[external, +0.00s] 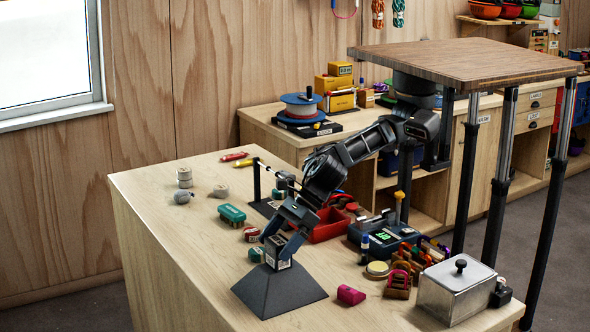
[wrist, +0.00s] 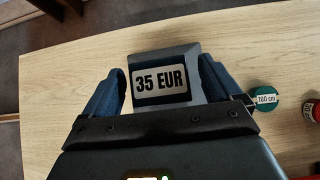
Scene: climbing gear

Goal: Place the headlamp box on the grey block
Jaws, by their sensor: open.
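The grey block (external: 280,292) is a dark, sloping-sided block standing on the near part of the workbench. A small dark box with a pale label, which I take as the headlamp box (external: 285,264), sits upright at its top and appears to rest on it. In the wrist view the box (wrist: 161,83) shows a "35 EUR" label between my fingers. My gripper (external: 276,252) is open, with one finger on each side of the box; a narrow gap shows in the wrist view (wrist: 163,85). The block's lower part is hidden there.
A green tape measure (wrist: 263,99) lies close beside the block, and a red-and-white item (external: 251,234) is behind it. The bench's left front is clear.

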